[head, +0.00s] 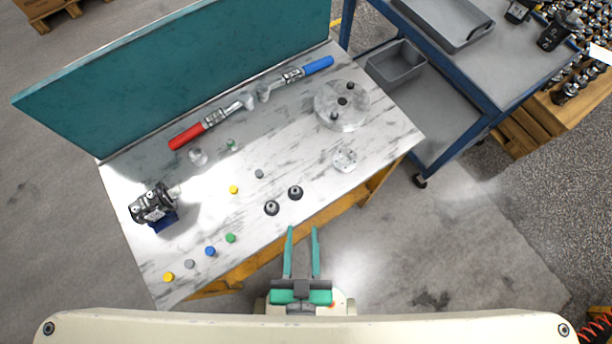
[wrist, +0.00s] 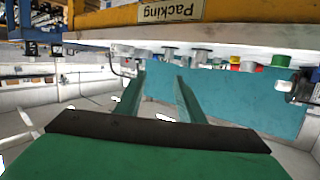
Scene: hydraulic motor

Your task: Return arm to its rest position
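My gripper (head: 302,232) has green fingers and shows at the bottom middle of the head view. Its two fingers are apart with nothing between them, so it is open and empty. It is just off the front edge of the marble-topped table (head: 300,180), near two dark round parts (head: 271,208). In the wrist view my gripper (wrist: 162,82) also shows open, and the picture is upside down, with the table edge and its "Packing" label (wrist: 172,11) at the top. The rest of my arm is mostly hidden in the head view.
The table holds a motor (head: 152,203), a red-handled tool (head: 190,135), a blue-handled tool (head: 316,66), a round clear disc (head: 341,105) and several coloured caps. A teal panel (head: 190,70) stands behind. A blue cart (head: 430,128) is at the right. Floor right of my gripper is free.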

